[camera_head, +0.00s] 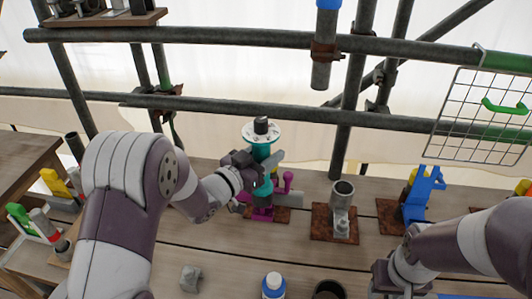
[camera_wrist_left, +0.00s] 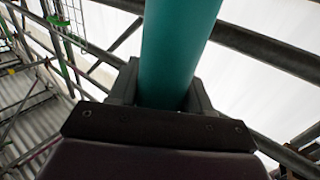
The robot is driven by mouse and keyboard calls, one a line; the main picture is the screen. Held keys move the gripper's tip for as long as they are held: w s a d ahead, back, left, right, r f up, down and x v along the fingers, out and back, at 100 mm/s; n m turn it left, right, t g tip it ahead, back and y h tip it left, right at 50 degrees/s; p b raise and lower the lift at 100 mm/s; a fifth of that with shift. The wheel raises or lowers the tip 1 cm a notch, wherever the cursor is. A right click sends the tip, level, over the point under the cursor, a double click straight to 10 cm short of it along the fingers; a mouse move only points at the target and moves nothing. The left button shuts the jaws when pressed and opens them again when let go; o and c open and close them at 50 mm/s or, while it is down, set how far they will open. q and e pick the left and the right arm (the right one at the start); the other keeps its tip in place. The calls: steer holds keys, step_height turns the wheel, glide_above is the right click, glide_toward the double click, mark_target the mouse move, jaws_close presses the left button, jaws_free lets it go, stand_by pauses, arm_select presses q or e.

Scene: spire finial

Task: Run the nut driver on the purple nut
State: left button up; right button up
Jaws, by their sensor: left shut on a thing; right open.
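The nut driver (camera_head: 262,152) is a teal upright shaft with a white disc and a dark knob on top. My left gripper (camera_head: 262,172) is shut around its shaft. The teal shaft (camera_wrist_left: 178,50) also fills the space between the fingers in the left wrist view. Below the driver stands a purple fixture (camera_head: 262,213) with a side arm, on a brown plate. The purple nut cannot be told apart there, and the driver's lower end is partly hidden by my gripper. My right gripper (camera_head: 388,280) is open at the lower right, away from the driver.
A grey cylinder (camera_head: 343,195) stands on a rusty plate right of the driver, and a blue bracket (camera_head: 424,190) stands further right. Scaffold tubes (camera_head: 220,104) cross behind.

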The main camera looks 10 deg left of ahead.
arm_select(q)
steer(key=shift+s+f, duration=0.15)
steer(key=shift+f, duration=0.2)
steer(key=shift+r, duration=0.1)
